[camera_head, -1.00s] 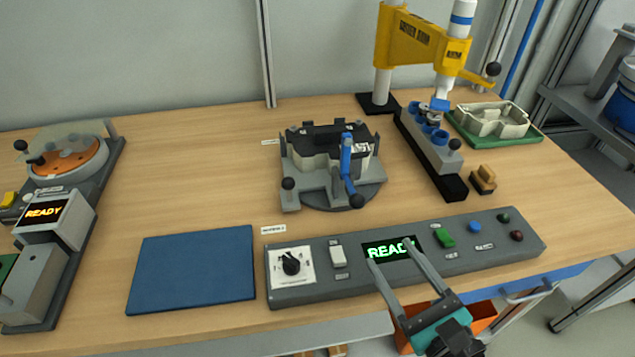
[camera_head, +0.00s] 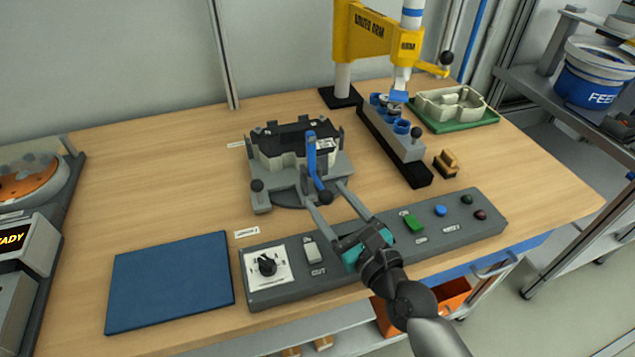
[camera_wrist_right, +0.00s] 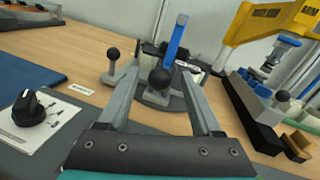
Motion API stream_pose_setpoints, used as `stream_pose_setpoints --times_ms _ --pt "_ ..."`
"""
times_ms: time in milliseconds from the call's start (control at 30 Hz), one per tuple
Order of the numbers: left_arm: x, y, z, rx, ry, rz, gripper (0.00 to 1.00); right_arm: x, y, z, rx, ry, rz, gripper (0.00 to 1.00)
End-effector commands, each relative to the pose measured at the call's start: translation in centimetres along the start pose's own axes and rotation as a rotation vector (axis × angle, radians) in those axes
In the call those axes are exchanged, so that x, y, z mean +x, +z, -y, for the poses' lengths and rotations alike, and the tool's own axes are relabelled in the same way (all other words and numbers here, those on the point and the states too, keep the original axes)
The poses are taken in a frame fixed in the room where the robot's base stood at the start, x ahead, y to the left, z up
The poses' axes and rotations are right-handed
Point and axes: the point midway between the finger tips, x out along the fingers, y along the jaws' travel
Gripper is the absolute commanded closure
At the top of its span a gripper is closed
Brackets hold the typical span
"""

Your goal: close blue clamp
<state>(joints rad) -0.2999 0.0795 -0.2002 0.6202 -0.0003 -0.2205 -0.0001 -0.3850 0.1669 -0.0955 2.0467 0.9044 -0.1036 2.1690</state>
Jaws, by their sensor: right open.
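The blue clamp (camera_head: 312,160) is a blue upright lever with a black ball knob (camera_head: 325,198) at its front, on the grey fixture (camera_head: 262,180) that holds a black-topped part (camera_head: 295,140). The lever also stands upright in the right wrist view (camera_wrist_right: 177,40), with the black knob (camera_wrist_right: 159,81) below it. My right gripper (camera_head: 322,190) is open, its two fingers reaching toward the fixture on either side of the knob. In the wrist view the fingers (camera_wrist_right: 158,85) flank the knob, and I cannot tell whether they touch it. My left gripper is out of view.
A control panel (camera_head: 370,250) lies under my right arm, with a dial and several buttons. A blue mat (camera_head: 170,280) lies to its left. The table's left middle is clear.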

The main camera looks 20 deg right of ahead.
Motion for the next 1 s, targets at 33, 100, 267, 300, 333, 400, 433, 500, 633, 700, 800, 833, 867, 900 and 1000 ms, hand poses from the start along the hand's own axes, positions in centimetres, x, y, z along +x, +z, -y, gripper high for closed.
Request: stream_pose_setpoints --times_ms 33,100,267,300,333,400,433,500,633,700,800,833,867,900,1000 --pt "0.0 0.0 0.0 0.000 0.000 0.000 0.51 0.9 0.1 0.1 0.001 -0.002 0.003 0.34" --pt "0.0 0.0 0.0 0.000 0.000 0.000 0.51 1.8 0.1 0.1 0.000 -0.002 0.002 0.34" --pt "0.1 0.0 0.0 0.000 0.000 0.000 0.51 3.5 0.0 0.1 0.000 -0.002 0.002 0.34" --pt "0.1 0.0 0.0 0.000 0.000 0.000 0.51 3.8 -0.1 0.0 0.001 -0.001 0.000 0.34" --pt "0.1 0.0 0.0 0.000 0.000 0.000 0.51 4.0 0.0 0.0 0.001 -0.001 0.001 0.34" --pt "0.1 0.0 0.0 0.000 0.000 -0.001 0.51 4.4 0.0 0.0 0.001 0.000 0.000 0.34" --pt "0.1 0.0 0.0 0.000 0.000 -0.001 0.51 4.5 0.0 0.0 0.000 0.000 0.000 0.34" --pt "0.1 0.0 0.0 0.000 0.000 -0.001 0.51 4.6 -0.1 0.0 0.000 0.000 -0.001 0.34" --pt "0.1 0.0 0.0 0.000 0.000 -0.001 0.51 4.6 -0.1 0.0 -0.001 0.000 -0.001 0.34" --pt "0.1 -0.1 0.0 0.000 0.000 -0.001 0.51 4.6 -0.1 0.0 -0.001 0.000 -0.001 0.34" --pt "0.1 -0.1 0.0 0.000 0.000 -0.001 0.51 4.6 -0.1 0.0 -0.001 0.000 -0.001 0.40" --pt "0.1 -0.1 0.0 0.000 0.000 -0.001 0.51 4.6 0.0 0.0 -0.001 0.000 -0.001 0.43" --pt "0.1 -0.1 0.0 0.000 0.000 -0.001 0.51 4.6 0.0 0.0 -0.001 0.000 -0.001 0.46" --pt "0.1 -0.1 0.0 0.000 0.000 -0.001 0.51 4.6 0.0 0.0 -0.001 0.000 -0.001 0.51" --pt "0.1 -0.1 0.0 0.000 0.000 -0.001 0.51 4.6 0.0 0.0 -0.001 0.000 -0.001 0.62"
